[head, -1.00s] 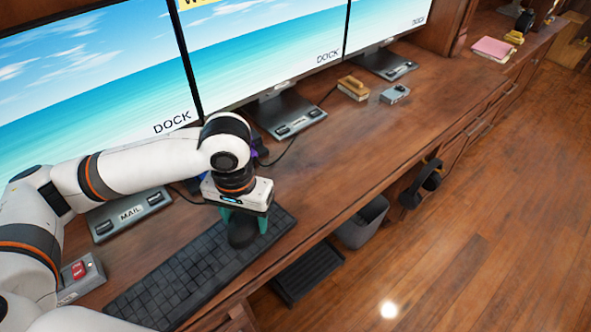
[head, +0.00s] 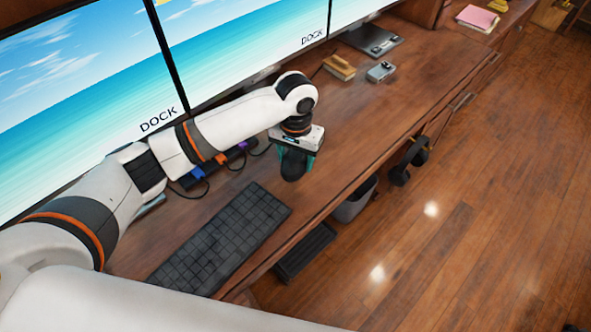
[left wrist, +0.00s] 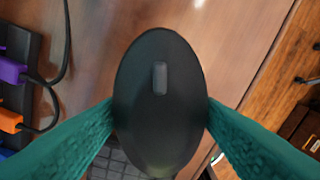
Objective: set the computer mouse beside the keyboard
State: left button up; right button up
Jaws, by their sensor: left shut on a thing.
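The black computer mouse (head: 293,164) is in my left gripper (head: 296,160), which is shut on its two sides. The left wrist view shows the mouse (left wrist: 160,100) from above, between the teal fingers of my left gripper (left wrist: 160,116). The dark keyboard (head: 222,240) lies on the wooden desk, to the lower left of the mouse in the head view. The mouse is past the keyboard's right end. I cannot tell whether it touches the desk. A corner of the keyboard (left wrist: 112,160) shows below the mouse in the left wrist view. My right gripper is not in view.
A power strip with coloured plugs (head: 207,168) lies behind the keyboard, beneath my left arm. Monitors (head: 235,40) line the back. The desk (head: 350,125) is clear to the right of the mouse. A bin (head: 355,203) and headphones (head: 409,162) are by the desk front.

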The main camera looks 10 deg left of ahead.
aim_at(296, 156)
pick_arm(q)
notch_tip(296, 156, down, 5)
jog(key=shift+f, duration=0.1)
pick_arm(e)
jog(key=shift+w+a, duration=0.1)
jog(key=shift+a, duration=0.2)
pick_arm(q)
jog(key=shift+f, duration=0.1)
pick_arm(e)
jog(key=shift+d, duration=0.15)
pick_arm(q)
jog(key=o, duration=1)
notch_tip(296, 156, up, 11)
jog(key=shift+f, duration=0.1)
jog(key=shift+r, duration=0.75)
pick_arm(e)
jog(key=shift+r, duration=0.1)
pick_arm(q)
jog(key=shift+d+f, duration=0.1)
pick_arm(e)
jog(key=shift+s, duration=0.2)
